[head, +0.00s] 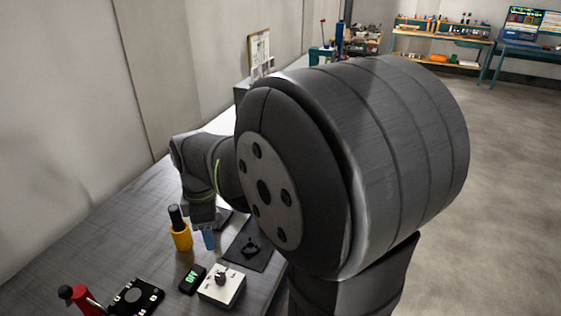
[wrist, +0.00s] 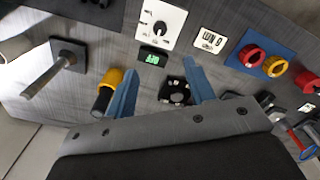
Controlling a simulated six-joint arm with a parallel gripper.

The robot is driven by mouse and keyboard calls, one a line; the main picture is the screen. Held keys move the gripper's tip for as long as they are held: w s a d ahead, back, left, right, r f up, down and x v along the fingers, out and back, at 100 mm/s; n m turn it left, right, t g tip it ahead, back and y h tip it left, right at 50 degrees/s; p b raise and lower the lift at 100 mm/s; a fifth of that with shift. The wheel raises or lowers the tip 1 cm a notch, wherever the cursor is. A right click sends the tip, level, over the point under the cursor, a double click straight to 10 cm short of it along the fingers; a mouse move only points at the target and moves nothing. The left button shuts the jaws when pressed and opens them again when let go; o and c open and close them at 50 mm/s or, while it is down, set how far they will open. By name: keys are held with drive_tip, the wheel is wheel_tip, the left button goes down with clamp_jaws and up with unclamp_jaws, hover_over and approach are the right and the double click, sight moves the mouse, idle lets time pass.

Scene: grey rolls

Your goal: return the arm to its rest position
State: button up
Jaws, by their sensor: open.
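My gripper (head: 208,240) hangs low over the workbench (head: 105,235), at the far end of my arm, beside a yellow holder (head: 181,238) with a black top. In the head view only a blue fingertip shows clearly; my large arm joint hides much of the rest. In the wrist view my gripper (wrist: 159,66) has its two blue fingers spread apart, with nothing held between them. The yellow holder (wrist: 105,97) lies just left of the left finger there. A black square part with a round centre (wrist: 174,92) shows beyond the gap.
A white box with a knob (head: 221,287), a small green-display meter (head: 193,280) and a dark mat (head: 240,238) are near my gripper. A wall (head: 60,110) borders the bench.

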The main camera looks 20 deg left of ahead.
sight(220, 276)
drive_tip(key=shift+f, duration=0.15)
wheel_tip(220, 276, down, 17)
drive_tip(key=shift+f, duration=0.1)
idle(0.5)
drive_tip(key=shift+f, duration=0.15)
drive_tip(key=shift+m, duration=0.4)
drive_tip(key=m, duration=1.1)
drive_tip(key=shift+m, duration=2.6)
